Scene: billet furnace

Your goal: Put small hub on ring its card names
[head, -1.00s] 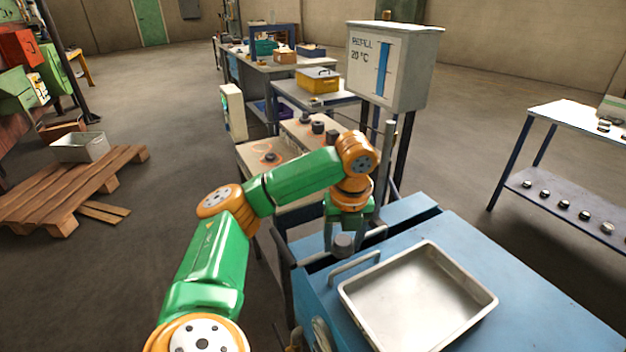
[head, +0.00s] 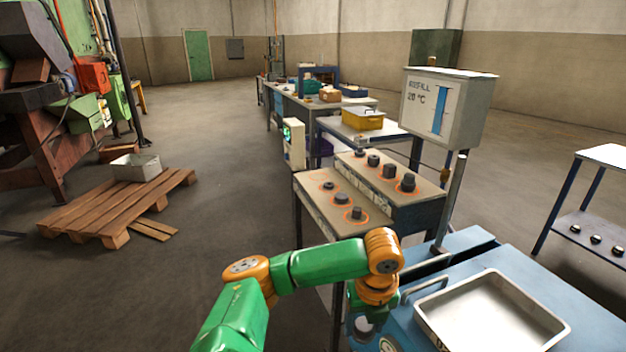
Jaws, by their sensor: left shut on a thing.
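My left gripper (head: 364,318) is low in the head view, in front of the blue cabinet. It is shut on a small grey hub (head: 363,326), which is partly hidden by the fingers and the wrist. A two-step stand (head: 310,190) beyond the arm carries orange rings with dark round parts. Its lower step shows a flat part (head: 328,186) and two taller ones (head: 341,198) (head: 357,213). Its upper step carries several dark parts, the nearest a knobbed one (head: 408,183). I cannot make out a card naming a ring. My right gripper is not in view.
A metal tray (head: 430,318) sits on the blue cabinet (head: 505,262). A grey box (head: 470,105) on a post reads "REFILL 20 °C" and has a blue bar. A yellow bin (head: 363,120) stands behind. A shelf (head: 590,228) with small round parts is at right, a pallet (head: 110,215) at left.

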